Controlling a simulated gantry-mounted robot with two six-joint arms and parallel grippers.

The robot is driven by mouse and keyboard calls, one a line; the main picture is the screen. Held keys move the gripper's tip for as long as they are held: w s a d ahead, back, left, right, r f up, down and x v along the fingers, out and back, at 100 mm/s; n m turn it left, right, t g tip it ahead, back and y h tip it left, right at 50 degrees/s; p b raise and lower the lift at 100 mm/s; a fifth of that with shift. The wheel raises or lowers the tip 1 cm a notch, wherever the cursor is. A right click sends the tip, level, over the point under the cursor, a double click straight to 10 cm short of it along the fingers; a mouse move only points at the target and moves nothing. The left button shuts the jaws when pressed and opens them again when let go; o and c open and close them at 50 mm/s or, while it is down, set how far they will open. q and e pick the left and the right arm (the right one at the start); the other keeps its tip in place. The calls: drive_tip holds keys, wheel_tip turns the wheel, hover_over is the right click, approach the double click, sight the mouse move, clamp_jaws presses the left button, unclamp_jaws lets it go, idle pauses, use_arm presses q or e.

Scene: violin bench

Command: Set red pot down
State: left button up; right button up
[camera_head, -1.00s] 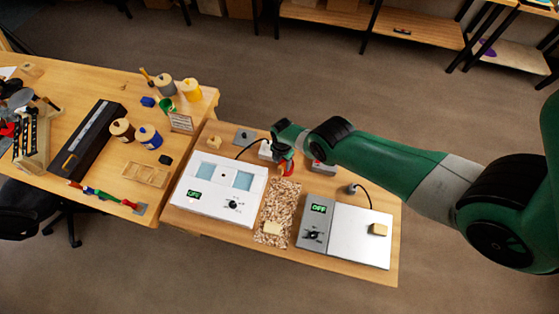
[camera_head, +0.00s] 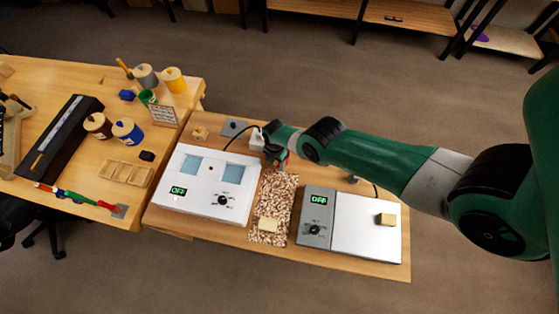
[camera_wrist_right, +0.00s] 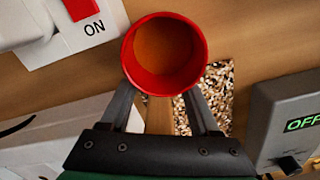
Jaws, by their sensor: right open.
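The red pot (camera_wrist_right: 165,54) shows in the right wrist view, seen from above into its brown, empty-looking inside. Its round rim covers the tips of my right gripper's fingers (camera_wrist_right: 162,92), one finger toward each side of the pot. In the head view my right gripper (camera_head: 275,158) points down at the back of the small bench, above the pebbled mat's far end. Only a sliver of red (camera_head: 284,157) shows beside it there. My right gripper is open at the pot; whether the fingers touch it is hidden. My left gripper is not in view.
A white device (camera_head: 207,187) reading OFF stands left of the pebbled mat (camera_head: 272,205); a grey device (camera_head: 315,215) reading OFF stands right. A red switch (camera_wrist_right: 80,8) marked ON is close to the pot. The left bench (camera_head: 60,210) holds several jars and tools.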

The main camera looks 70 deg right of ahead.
drive_tip(key=shift+r, duration=0.1)
clamp_jaws()
idle(0.3)
drive_tip(key=shift+r, duration=0.1)
wheel_tip(320, 180, up, 4)
drive_tip(key=p, duration=0.4)
drive_tip(key=s+a+r+p, duration=0.8)
drive_tip(key=s+a+p, duration=0.1)
drive_tip(key=p, duration=1)
drive_tip(key=shift+a+r, duration=0.4)
drive_tip(key=shift+a, duration=0.4)
